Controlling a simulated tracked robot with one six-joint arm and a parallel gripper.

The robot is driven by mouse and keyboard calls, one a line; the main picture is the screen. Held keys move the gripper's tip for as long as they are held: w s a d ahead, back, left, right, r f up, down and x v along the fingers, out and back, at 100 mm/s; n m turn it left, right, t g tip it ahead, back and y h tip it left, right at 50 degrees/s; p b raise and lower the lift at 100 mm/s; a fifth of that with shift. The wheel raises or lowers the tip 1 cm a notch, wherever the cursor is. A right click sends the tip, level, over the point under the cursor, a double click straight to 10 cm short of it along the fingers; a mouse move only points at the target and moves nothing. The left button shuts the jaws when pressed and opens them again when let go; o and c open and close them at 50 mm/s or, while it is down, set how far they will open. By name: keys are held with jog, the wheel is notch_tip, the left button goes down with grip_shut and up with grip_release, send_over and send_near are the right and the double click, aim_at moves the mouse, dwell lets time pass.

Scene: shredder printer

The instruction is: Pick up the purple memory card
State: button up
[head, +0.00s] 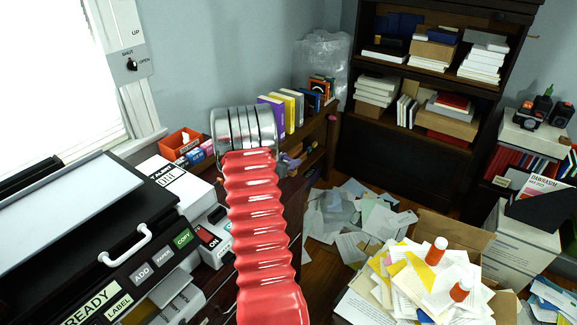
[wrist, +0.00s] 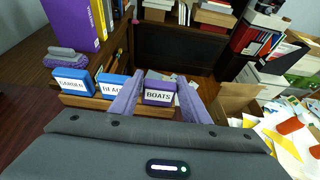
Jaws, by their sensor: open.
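The purple memory card (wrist: 159,97), with a white label reading BOATS, stands in the wrist view at the right end of a short row. My gripper (wrist: 160,77) is open, with one lilac finger on each side of this card. A gap shows at the right finger; the left finger lies close to the card, and I cannot tell if it touches. Two blue cards stand to the left, one labelled GARDEN (wrist: 73,82) and one BEACH (wrist: 112,87). In the head view my metal wrist hides most of this area, and I cannot make out the purple card there.
A dark bookcase (head: 420,150) stands at the back. A carton heaped with papers (head: 425,285) is at the right, and loose papers cover the floor.

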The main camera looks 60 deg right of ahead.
jog(key=shift+d, duration=0.1)
jog(key=shift+c, duration=0.2)
jog(key=c, duration=0.6)
